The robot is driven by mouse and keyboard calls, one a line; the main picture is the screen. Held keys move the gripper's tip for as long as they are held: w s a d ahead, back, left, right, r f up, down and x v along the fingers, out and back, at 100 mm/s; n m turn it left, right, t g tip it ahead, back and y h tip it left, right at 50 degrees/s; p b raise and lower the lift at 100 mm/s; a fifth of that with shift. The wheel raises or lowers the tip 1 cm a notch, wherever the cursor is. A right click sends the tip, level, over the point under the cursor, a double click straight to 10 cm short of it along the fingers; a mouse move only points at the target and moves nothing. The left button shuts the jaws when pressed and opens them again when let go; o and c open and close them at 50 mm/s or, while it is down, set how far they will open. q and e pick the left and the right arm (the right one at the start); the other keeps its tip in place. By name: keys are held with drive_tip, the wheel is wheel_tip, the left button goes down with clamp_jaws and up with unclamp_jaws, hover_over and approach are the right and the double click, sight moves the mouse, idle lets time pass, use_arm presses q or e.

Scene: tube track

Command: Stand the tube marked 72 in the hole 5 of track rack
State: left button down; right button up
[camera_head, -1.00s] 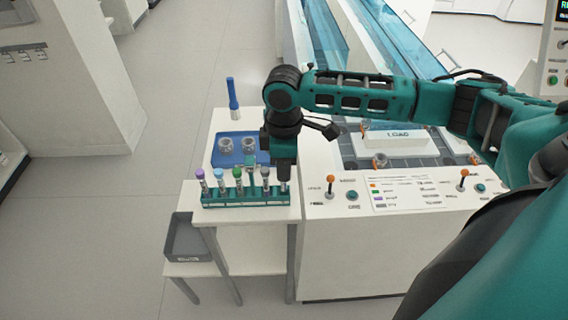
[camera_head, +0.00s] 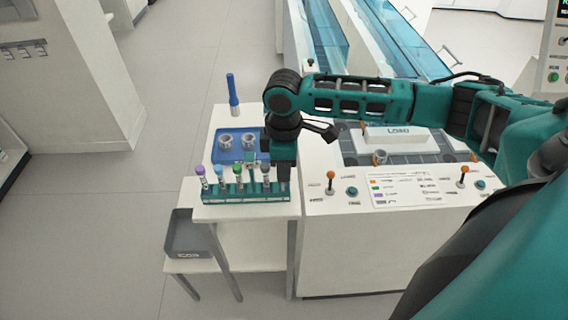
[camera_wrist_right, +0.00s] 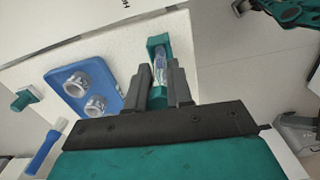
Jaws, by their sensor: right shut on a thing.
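The teal rack (camera_head: 235,197) stands along the front edge of the small white table, with several capped tubes (camera_head: 219,178) upright in it. My right gripper (camera_head: 283,178) points down at the rack's right end. In the right wrist view its two dark fingers (camera_wrist_right: 160,85) are shut on a clear tube (camera_wrist_right: 160,66), and a teal end of the rack (camera_wrist_right: 157,42) shows around it. I cannot tell how deep the tube sits in the rack. The number on the tube and the hole numbers are not legible. My left gripper is out of view.
Behind the rack is a blue tray (camera_head: 229,153) with two ring-shaped holders, and a blue upright tool (camera_head: 233,97). A grey bin (camera_head: 186,238) sits lower left. To the right is a white console (camera_head: 400,225) with orange-topped levers. Open floor lies left.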

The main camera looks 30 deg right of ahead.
drive_tip(key=shift+f, duration=0.4)
drive_tip(key=o, duration=0.9)
wheel_tip(320, 180, up, 13)
idle(0.5)
drive_tip(key=shift+s, duration=0.1)
idle(0.7)
